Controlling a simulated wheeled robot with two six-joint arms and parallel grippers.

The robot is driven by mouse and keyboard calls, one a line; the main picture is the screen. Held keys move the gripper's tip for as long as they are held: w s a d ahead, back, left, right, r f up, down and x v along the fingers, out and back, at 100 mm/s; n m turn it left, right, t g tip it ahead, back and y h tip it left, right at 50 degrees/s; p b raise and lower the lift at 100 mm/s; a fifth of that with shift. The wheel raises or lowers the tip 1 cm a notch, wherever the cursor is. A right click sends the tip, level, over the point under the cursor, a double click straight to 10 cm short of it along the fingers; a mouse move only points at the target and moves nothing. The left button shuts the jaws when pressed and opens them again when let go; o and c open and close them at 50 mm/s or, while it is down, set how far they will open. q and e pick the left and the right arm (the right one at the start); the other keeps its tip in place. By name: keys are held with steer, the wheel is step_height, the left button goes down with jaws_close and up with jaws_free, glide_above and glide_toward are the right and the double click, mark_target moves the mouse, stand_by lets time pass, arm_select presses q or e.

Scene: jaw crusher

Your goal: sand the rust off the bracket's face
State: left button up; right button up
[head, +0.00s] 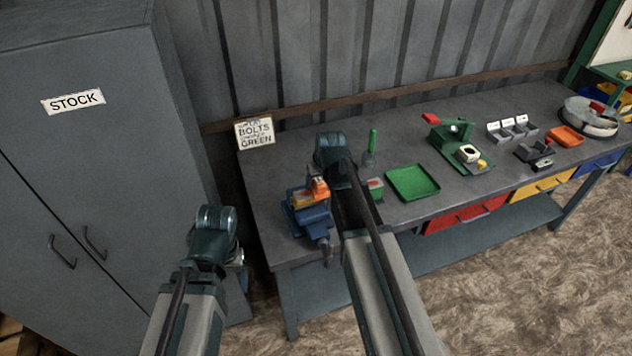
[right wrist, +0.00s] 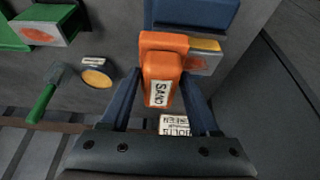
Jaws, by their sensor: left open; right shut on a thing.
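An orange sanding block (right wrist: 164,72) with a SAND label is held between the fingers of my right gripper (right wrist: 160,90). In the head view the orange block (head: 319,187) is at the blue vise (head: 312,220) on the bench's left end. The bracket (right wrist: 204,57), with a yellow top edge and a rust-orange patch on its grey face, is just beyond the block, at the vise. The block covers part of that face; I cannot tell whether they touch. My left gripper (head: 236,256) is open, left of the bench, largely hidden by its wrist.
A green block with a rust-coloured patch (right wrist: 42,31) and a green-handled tool (right wrist: 44,97) are near the vise. A green tray (head: 413,182) and a green machine (head: 455,140) stand further right. A grey stock cabinet (head: 85,170) closes off the left.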

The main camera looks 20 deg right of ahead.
mark_target(296, 196)
steer(key=shift+a, duration=0.1)
steer(key=shift+s+a+f, duration=0.1)
steer(key=shift+s+a, duration=0.05)
steer(key=shift+a, duration=1.6)
steer(key=shift+a, duration=0.1)
steer(key=shift+a, duration=1.6)
step_height(296, 196, up, 6)
steer(key=p, duration=0.6)
